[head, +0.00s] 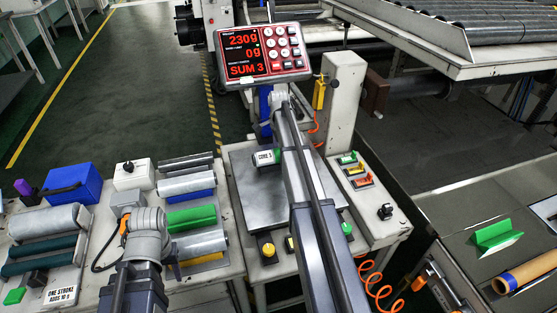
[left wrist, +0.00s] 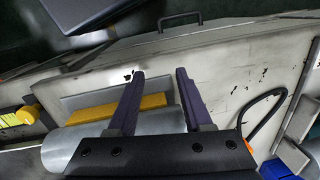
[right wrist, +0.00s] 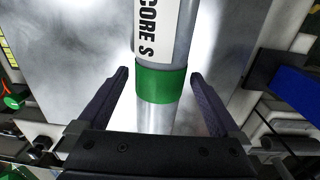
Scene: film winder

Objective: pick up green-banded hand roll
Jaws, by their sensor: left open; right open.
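The green-banded hand roll is a pale grey cylinder with a green band (right wrist: 160,86) and a white CORE S label (right wrist: 157,28) in the right wrist view. It lies over a shiny metal plate. In the head view the label (head: 264,156) shows beside my right arm, which covers much of the roll. My right gripper (right wrist: 158,80) is open, with one finger on each side of the roll near the band and visible gaps. My left gripper (left wrist: 160,74) is open and empty above the left bench, near a grey roll (left wrist: 90,145) and a yellow strip (left wrist: 120,108).
The scale display (head: 258,52) stands behind the metal plate (head: 238,165). Left of the plate are a green roll (head: 191,219), a blue box (head: 73,184) and grey rolls (head: 44,222). The right post (head: 344,95) and an orange coiled cable (head: 378,287) flank my right arm.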

